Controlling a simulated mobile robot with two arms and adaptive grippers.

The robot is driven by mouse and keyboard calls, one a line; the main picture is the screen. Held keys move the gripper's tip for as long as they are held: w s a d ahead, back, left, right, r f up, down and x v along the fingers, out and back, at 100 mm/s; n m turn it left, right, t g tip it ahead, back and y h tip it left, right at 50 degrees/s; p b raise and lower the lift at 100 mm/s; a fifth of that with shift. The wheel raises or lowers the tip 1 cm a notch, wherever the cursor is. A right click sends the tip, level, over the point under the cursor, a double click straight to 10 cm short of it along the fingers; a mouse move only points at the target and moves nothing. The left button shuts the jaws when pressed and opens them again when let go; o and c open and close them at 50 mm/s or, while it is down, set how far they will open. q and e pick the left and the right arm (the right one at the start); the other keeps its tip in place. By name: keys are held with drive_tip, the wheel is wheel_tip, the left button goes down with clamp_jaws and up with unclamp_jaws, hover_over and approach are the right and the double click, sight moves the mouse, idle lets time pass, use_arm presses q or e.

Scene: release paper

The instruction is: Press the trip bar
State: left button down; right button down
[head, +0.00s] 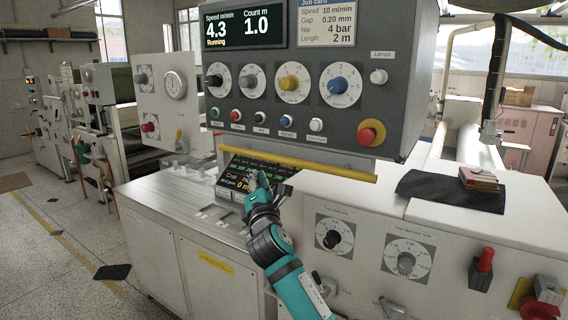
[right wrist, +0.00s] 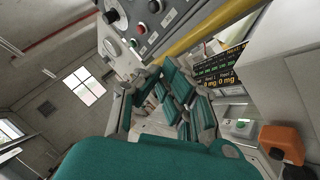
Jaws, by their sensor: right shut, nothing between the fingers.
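The trip bar (head: 310,164) is a long yellow bar running across the front of the machine, below the grey control panel. It also shows in the right wrist view (right wrist: 203,33), at the top, crossing diagonally. My right gripper (head: 262,180) is shut and empty. In the head view its fingertips appear just below the bar's left half, in front of the small display; I cannot tell whether they touch the bar. In the right wrist view the gripper's teal fingers (right wrist: 178,98) lie below the bar in the picture. My left gripper is in neither view.
The control panel (head: 262,108) with knobs, buttons and a red emergency stop (head: 370,134) hangs above the bar. A small dark display (head: 238,185) sits behind the gripper. Dials (head: 334,234) are on the lower front. A black cloth (head: 450,191) lies on the right cabinet top.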

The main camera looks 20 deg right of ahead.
sight(280, 161)
drive_tip(key=w+d, duration=0.5)
drive_tip(key=d, duration=0.1)
drive_tip(key=shift+d+b, duration=0.3)
drive_tip(key=shift+b, duration=0.1)
drive_tip(key=shift+w+d, duration=0.1)
drive_tip(key=shift+w, duration=0.05)
idle(1.1)
drive_tip(key=shift+w+d, duration=0.15)
drive_tip(key=shift+d, duration=0.1)
drive_tip(key=shift+w+d, duration=0.65)
drive_tip(key=shift+d, duration=0.25)
idle(1.8)
drive_tip(key=shift+s+a+f+p, duration=0.2)
drive_tip(key=shift+s+a+p, duration=0.15)
drive_tip(key=shift+s+a, duration=0.45)
